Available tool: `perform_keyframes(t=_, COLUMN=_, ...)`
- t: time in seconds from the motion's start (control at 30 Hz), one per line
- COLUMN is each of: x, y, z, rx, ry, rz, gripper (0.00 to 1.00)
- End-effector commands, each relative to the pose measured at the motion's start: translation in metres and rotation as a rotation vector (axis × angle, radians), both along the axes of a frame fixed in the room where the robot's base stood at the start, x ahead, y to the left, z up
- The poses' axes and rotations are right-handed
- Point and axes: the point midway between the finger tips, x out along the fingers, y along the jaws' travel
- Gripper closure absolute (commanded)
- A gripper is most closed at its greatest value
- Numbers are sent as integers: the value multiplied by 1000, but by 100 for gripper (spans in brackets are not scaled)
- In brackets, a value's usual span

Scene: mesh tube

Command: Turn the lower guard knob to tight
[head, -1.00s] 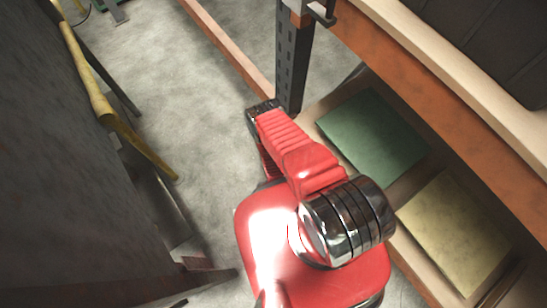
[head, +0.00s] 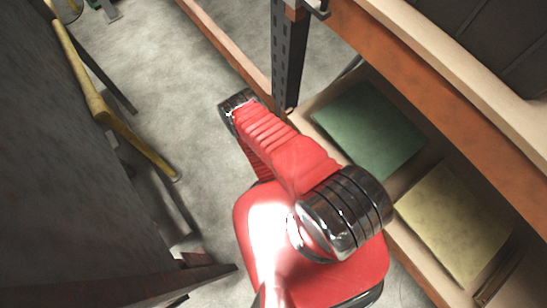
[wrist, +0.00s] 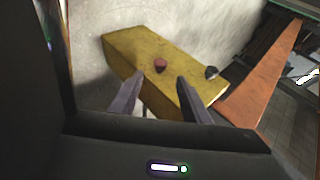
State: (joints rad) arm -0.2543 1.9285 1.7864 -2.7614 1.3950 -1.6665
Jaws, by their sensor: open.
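In the wrist view a yellow block-like housing (wrist: 165,58) stands against a pale wall. A dark red knob (wrist: 160,64) sits on its face, and a black and grey knob (wrist: 211,72) sits near its right end. I cannot tell which is the lower guard knob or how either is set. My gripper (wrist: 160,80) is open, its two dark fingers apart and pointing toward the housing. The red knob appears between and just beyond the fingertips, with nothing held. The gripper is not visible in the head view.
An orange beam (wrist: 268,75) runs right of the housing. In the head view, shelving with a dark upright (head: 290,55), a green panel (head: 370,128) and a yellow panel (head: 455,220) stands right. A yellow bar (head: 95,100) and grey cabinet lie left. Grey floor shows between.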

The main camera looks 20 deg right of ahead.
Motion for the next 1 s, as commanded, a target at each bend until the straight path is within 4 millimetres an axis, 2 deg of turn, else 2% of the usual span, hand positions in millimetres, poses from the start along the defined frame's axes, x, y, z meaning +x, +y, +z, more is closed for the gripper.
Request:
perform_keyframes(t=0.1, x=-13, y=4, z=10, rx=-1, ry=2, rz=3, gripper=57)
perform_keyframes(t=0.3, x=-23, y=6, z=19, rx=0, ry=1, rz=1, gripper=57)
perform_keyframes(t=0.73, x=-25, y=4, z=20, rx=-3, ry=2, rz=-6, gripper=57)
perform_keyframes(t=0.87, x=-26, y=-8, z=21, rx=-34, ry=17, rz=-53, gripper=57)
perform_keyframes(t=1.0, x=-33, y=-37, z=23, rx=-100, ry=57, rz=-171, gripper=57)
